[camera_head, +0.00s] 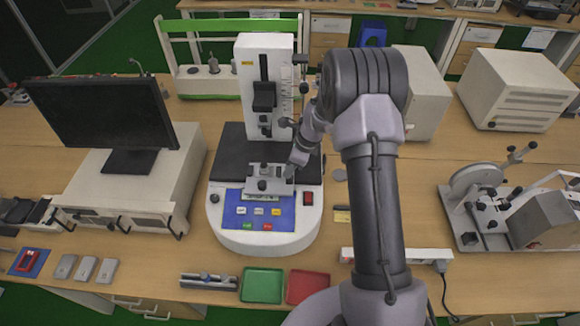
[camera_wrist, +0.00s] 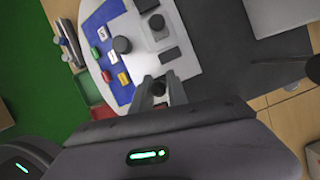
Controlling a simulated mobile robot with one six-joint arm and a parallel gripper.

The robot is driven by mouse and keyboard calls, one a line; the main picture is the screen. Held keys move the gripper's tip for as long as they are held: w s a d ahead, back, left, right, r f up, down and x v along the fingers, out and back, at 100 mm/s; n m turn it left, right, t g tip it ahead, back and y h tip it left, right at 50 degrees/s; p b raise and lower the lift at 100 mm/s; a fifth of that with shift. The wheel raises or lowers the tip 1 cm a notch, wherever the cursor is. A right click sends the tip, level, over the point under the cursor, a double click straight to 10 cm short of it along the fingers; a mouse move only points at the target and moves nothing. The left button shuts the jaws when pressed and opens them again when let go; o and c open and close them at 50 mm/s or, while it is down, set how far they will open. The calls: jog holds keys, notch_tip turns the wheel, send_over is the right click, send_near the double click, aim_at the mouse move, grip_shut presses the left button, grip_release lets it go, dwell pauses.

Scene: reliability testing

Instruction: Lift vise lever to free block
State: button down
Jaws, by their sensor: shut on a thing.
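The grey metal vise (camera_head: 270,186) sits on the base of the white test machine (camera_head: 265,238), in front of its column. In the wrist view the vise (camera_wrist: 160,38) shows from above, with dark round knobs on it. My gripper (camera_head: 289,172) comes in from the right at the vise's right side. In the wrist view my gripper's fingers (camera_wrist: 160,90) are closed around a small dark knob, which appears to be the end of the vise lever (camera_wrist: 160,84). The rest of the lever is hard to make out. I cannot clearly tell the block from the vise.
A blue panel (camera_head: 234,212) with colored buttons lies in front of the vise. A green tray (camera_head: 262,286) and a red tray (camera_head: 308,286) stand at the table's front edge. A monitor (camera_head: 100,112) is on the left, and a power strip (camera_head: 400,256) on the right.

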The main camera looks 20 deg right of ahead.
jog(key=c, duration=1.4)
grip_release()
jog(key=shift+f, duration=0.1)
jog(key=shift+c, duration=0.2)
jog(key=p+v, duration=0.2)
jog(key=v, duration=1.5)
jog(key=shift+r, duration=0.25)
